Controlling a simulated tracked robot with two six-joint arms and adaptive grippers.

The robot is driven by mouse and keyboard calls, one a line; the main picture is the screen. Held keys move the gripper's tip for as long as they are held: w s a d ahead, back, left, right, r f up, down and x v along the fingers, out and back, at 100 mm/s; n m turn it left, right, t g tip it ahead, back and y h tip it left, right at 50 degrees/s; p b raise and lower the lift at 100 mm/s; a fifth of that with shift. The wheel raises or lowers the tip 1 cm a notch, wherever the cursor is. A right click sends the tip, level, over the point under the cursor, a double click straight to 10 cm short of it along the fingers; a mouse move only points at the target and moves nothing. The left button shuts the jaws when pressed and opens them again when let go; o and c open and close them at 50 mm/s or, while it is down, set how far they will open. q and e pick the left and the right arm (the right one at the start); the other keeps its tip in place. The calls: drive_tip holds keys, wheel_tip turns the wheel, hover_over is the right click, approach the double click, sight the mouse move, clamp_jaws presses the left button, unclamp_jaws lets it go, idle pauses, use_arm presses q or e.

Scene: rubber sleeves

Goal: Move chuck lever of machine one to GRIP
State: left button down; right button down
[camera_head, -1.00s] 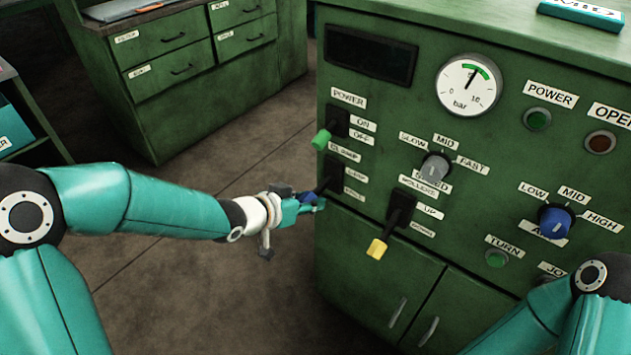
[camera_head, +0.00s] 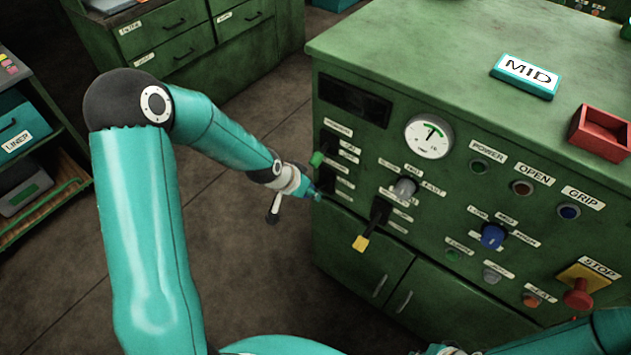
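Machine one appears to be the green cabinet (camera_head: 340,215) on the right, with a panel of levers, lamps and knobs. The OPEN lamp (camera_head: 523,188) is dull reddish and the GRIP lamp (camera_head: 569,212) dark blue.
A yellow-tipped lever (camera_head: 361,243) hangs to the right of my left gripper. A red stop button (camera_head: 578,294) sticks out at lower right. A MID sign (camera_head: 526,75) and a red bin (camera_head: 599,132) stand on the machine top. Floor left of the machine is clear.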

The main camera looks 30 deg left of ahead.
use_arm(q)
drive_tip(key=shift+w+r, duration=0.3)
drive_tip(key=shift+w, duration=0.1)
drive_tip(key=c, duration=0.8)
unclamp_jaws()
drive_tip(key=shift+d, duration=0.25)
drive_tip(key=shift+o, duration=0.2)
drive_tip(key=shift+s+a+f, duration=0.1)
drive_tip(key=shift+s+f, duration=0.05)
drive_tip(key=shift+s+a+r, duration=0.1)
drive_tip(key=shift+s+r, duration=0.1)
drive_tip(key=shift+r, duration=0.2)
drive_tip(key=shift+s+a+r, duration=0.1)
drive_tip(key=shift+s+a, duration=0.05)
drive_tip(key=shift+s, duration=0.1)
drive_tip(key=s+a, duration=0.3)
drive_tip(key=s, duration=0.8)
drive_tip(key=shift+a, duration=0.35)
drive_tip(key=shift+d, duration=0.1)
